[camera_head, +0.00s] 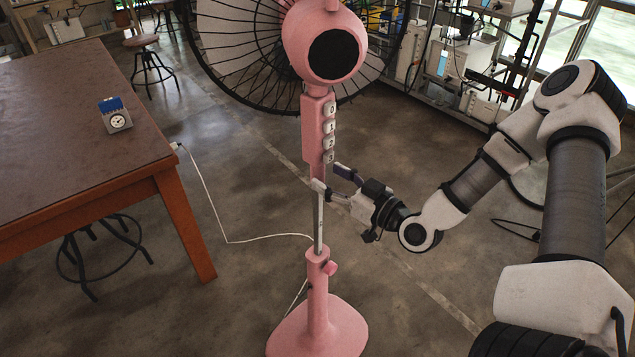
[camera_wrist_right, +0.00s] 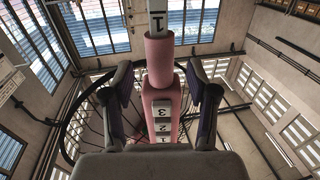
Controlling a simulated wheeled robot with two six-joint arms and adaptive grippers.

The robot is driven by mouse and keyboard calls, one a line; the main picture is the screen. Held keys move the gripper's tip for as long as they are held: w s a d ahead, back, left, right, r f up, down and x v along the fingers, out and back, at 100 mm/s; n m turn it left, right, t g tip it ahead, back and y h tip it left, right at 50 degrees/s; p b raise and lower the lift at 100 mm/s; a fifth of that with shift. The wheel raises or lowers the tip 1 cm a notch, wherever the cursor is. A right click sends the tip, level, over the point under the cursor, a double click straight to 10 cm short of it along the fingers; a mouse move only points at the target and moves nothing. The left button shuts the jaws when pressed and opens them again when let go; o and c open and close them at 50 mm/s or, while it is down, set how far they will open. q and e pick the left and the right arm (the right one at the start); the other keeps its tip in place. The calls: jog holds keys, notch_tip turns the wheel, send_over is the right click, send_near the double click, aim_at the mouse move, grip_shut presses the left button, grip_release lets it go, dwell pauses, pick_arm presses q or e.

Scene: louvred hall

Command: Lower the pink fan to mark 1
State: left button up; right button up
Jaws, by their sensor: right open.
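The pink fan (camera_head: 318,118) stands upright, its pale inner pole (camera_head: 320,225) rising from a pink lower tube with a side knob (camera_head: 329,267). A button panel (camera_head: 329,133) numbered 0 to 3 is on its upper column. My right gripper (camera_head: 329,177) is at the column's lower end, just below the buttons. In the right wrist view, its open fingers (camera_wrist_right: 158,72) stand either side of the pink column (camera_wrist_right: 161,62), with gaps visible. A dark mark, apparently an inverted 1, shows on the pale pole (camera_wrist_right: 155,20). My left gripper is out of view.
A brown table (camera_head: 80,135) at left holds a small blue-topped gauge (camera_head: 115,116). A white cord (camera_head: 205,195) runs from the table edge to the fan. Stools (camera_head: 146,58) and shelving (camera_head: 465,65) stand behind. Floor around the pink base (camera_head: 318,330) is mostly clear.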

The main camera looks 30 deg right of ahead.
aim_at(323, 175)
jog(key=shift+w+a+f+b, duration=0.15)
jog(key=shift+w+b, duration=0.15)
jog(key=shift+w, duration=0.05)
jog(key=shift+w+a+f+b, duration=0.1)
jog(key=shift+w+f+b, duration=0.05)
jog(key=shift+w+b, duration=0.15)
jog(key=shift+w+r, duration=0.25)
jog(key=shift+w, duration=0.2)
jog(key=shift+w+a+f+b, duration=0.1)
jog(key=shift+w+b, duration=0.2)
jog(key=shift+b, duration=0.05)
jog(key=shift+w, duration=0.25)
jog(key=shift+w+a, duration=0.15)
jog(key=shift+w, duration=0.1)
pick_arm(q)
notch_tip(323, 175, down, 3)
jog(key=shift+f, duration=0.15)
pick_arm(e)
jog(key=shift+s, duration=0.15)
grip_shut()
